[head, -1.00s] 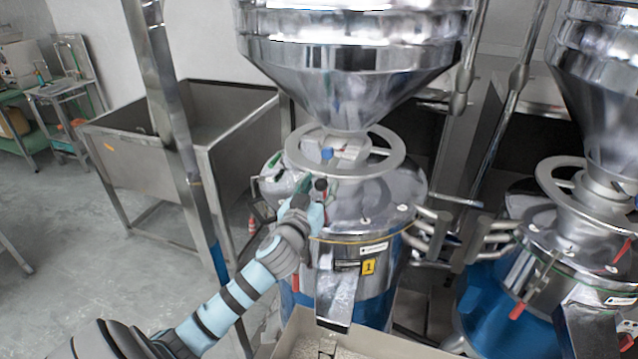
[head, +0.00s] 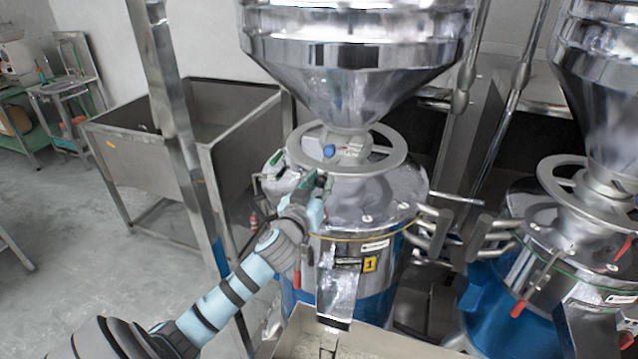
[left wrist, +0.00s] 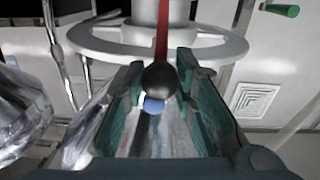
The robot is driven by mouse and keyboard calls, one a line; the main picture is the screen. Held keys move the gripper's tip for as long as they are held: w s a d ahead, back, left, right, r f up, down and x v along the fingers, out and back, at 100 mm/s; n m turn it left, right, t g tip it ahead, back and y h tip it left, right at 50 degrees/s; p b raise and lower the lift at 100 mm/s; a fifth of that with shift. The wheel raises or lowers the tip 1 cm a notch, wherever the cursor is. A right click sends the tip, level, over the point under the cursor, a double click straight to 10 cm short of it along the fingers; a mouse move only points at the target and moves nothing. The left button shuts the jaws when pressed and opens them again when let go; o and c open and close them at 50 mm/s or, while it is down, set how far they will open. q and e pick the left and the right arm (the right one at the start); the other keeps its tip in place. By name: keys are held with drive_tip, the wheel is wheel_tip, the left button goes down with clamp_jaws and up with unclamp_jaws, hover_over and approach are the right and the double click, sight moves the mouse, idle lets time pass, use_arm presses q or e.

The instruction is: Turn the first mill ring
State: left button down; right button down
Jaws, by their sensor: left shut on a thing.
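The first mill (head: 392,205) is a steel drum with a yellow "1" label and a blue lower part. Its flat grey ring (head: 392,150) sits round the neck under the hopper, and also crosses the upper left wrist view (left wrist: 215,47). A black ball knob (left wrist: 160,79) on a red rod (left wrist: 162,35) stands between my left gripper's green fingers in the left wrist view. My left gripper (head: 319,181) is shut on this knob, at the front left of the ring. My right gripper is not in view.
A steel hopper (head: 350,75) stands right above the ring. A second mill (head: 530,255) with its own ring is at the right. A steel post (head: 180,130) and a steel bin (head: 130,140) stand left of my arm. A tray (head: 370,343) is below the spout.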

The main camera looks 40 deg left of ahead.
use_arm(q)
drive_tip(key=shift+s+a+m+h, duration=0.15)
drive_tip(key=shift+a+m+h, duration=0.3)
drive_tip(key=shift+a, duration=0.25)
drive_tip(key=shift+m+h, duration=0.25)
drive_tip(key=shift+h, duration=0.2)
drive_tip(key=a+b, duration=0.1)
drive_tip(key=a, duration=0.1)
drive_tip(key=a+b, duration=0.1)
drive_tip(key=a, duration=0.2)
drive_tip(key=a+b, duration=0.1)
drive_tip(key=a, duration=0.1)
drive_tip(key=shift+s+a, duration=0.25)
drive_tip(key=shift+a+b, duration=0.35)
drive_tip(key=shift+a, duration=0.45)
drive_tip(key=c, duration=1.3)
unclamp_jaws()
drive_tip(key=shift+w, duration=0.1)
drive_tip(key=shift+r, duration=0.1)
wheel_tip(320, 180, up, 10)
